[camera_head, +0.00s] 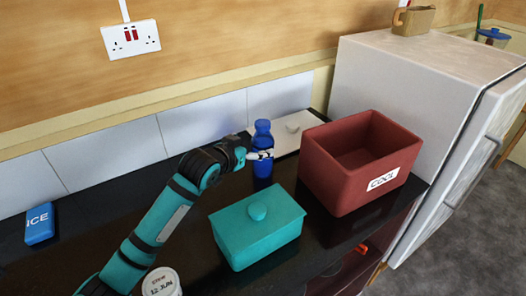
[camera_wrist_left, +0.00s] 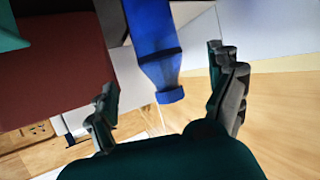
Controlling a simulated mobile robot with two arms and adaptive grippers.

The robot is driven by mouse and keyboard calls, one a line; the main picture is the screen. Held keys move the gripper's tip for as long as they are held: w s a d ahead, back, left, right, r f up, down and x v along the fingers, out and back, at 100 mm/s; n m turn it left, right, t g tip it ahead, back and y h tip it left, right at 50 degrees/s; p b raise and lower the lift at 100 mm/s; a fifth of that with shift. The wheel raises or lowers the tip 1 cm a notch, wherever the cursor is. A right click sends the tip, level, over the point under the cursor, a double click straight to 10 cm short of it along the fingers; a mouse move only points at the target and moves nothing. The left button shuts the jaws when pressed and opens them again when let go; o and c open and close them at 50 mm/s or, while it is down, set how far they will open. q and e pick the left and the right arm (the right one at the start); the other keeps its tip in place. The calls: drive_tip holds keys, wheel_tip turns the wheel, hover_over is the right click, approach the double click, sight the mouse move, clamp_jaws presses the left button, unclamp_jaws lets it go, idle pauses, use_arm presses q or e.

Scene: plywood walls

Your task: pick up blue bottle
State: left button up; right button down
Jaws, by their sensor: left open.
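The blue bottle (camera_head: 263,140) stands upright on the dark counter near the tiled wall. My left gripper (camera_head: 262,155) reaches it from the left, with its fingers at the bottle's upper body. In the left wrist view the blue bottle (camera_wrist_left: 158,50) appears between the two spread fingers of my left gripper (camera_wrist_left: 165,95), with gaps on both sides. The gripper is open. The right gripper is not in view.
A teal lidded box (camera_head: 257,232) stands in front of the bottle. A red box (camera_head: 340,185) labelled COOL is to its right, with a white lidded item (camera_head: 285,135) behind. A blue ICE pack (camera_head: 39,223) and a labelled jar (camera_head: 161,283) are on the left. A white fridge (camera_head: 420,90) stands right.

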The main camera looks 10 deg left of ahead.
sight(258, 144)
use_arm(q)
drive_tip(key=x, duration=0.3)
drive_tip(key=shift+w+d+f+p, duration=0.1)
drive_tip(key=shift+w+d+p, duration=0.05)
drive_tip(key=shift+w+p, duration=0.2)
drive_tip(key=p+x, duration=0.1)
drive_tip(key=x, duration=0.3)
drive_tip(key=shift+w+f, duration=0.1)
drive_tip(key=shift+f, duration=0.1)
drive_tip(key=c, duration=1.5)
drive_tip(key=shift+r, duration=0.1)
drive_tip(key=shift+c, duration=0.4)
